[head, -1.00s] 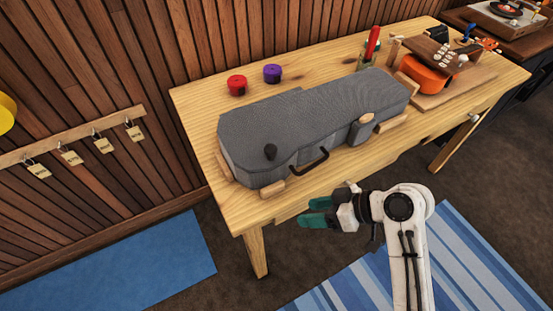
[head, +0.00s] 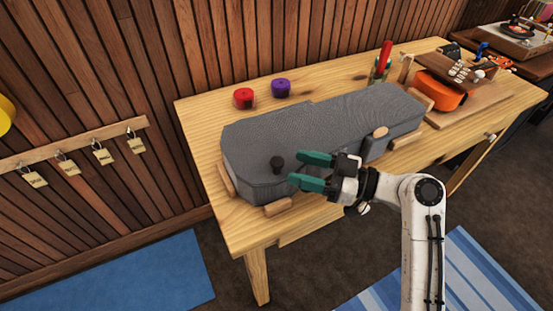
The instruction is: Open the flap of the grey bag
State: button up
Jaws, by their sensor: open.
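The grey bag (head: 322,124) lies closed on the wooden table, long side toward me, with wooden blocks around its edges. A dark knob (head: 277,164) stands up near the left end of its top. A wooden toggle piece (head: 376,133) sits at its front right edge. My gripper (head: 306,171) is open, with green fingers pointing left. It is over the bag's front edge in the picture, just right of the knob and apart from it. Nothing is between the fingers. My gripper hides the bag's front handle.
A red roll (head: 243,98) and a purple roll (head: 281,88) stand behind the bag. A red-handled tool in a holder (head: 383,62) and an orange ukulele (head: 438,92) are at the right. The table's left end (head: 205,150) is clear.

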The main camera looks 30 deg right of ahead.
aim_at(277, 160)
jog(key=shift+p+x, duration=0.45)
jog(key=shift+x, duration=2.7)
jog(key=shift+s+f, duration=0.1)
grip_shut()
